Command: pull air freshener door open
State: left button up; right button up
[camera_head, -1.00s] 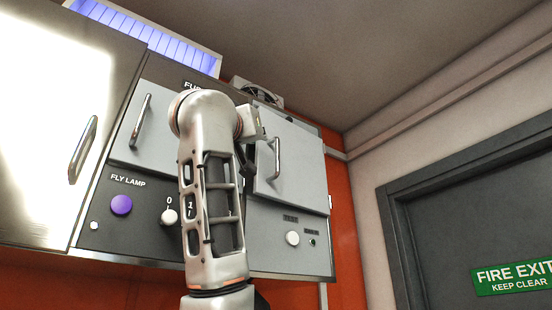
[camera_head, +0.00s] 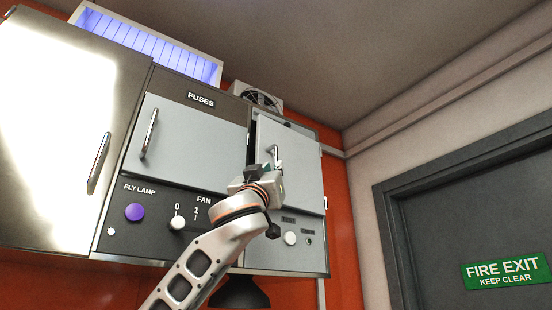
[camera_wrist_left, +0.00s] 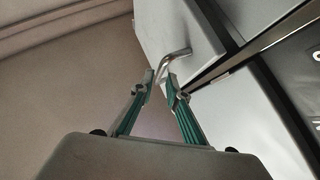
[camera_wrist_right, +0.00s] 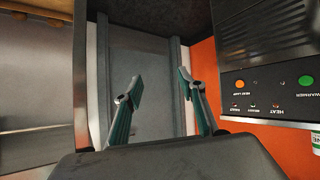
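The grey door (camera_head: 291,150) at the right of the wall cabinet stands slightly ajar, with a dark gap along its left edge. No air freshener label is readable. Its metal handle (camera_head: 275,154) also shows in the left wrist view (camera_wrist_left: 176,54). My left gripper (camera_head: 275,168) is at the lower part of this handle. In the left wrist view its fingertips (camera_wrist_left: 160,78) are close together on either side of the bar. Whether they press on it is unclear. My right gripper (camera_wrist_right: 157,78) is open and empty, away from the cabinet door.
The fuses door (camera_head: 190,130) is closed on the left, above the fly lamp button (camera_head: 135,212) and fan knob (camera_head: 177,222). A steel cabinet door (camera_head: 60,130) is farther left. The fire exit door (camera_head: 480,220) is at right. The right wrist view shows a heat control panel (camera_wrist_right: 268,85).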

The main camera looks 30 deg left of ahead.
aim_at(275, 163)
pick_arm(q)
jog(key=p+x, duration=0.2)
jog(key=x, duration=0.2)
jog(key=shift+r, duration=0.35)
jog(key=shift+w+a+r, duration=0.1)
jog(key=shift+w, duration=0.15)
pick_arm(e)
jog(key=shift+s+d+f+g+h, duration=0.2)
jog(key=shift+s+d, duration=0.15)
jog(key=shift+d, duration=0.3)
jog(key=shift+s+d+f+g+h, duration=0.1)
jog(key=shift+s+d+h, duration=0.15)
jog(key=shift+d, duration=0.35)
jog(key=shift+r, duration=0.1)
pick_arm(q)
grip_shut()
pick_arm(e)
jog(key=shift+a, duration=0.2)
pick_arm(q)
jog(key=shift+y, duration=0.3)
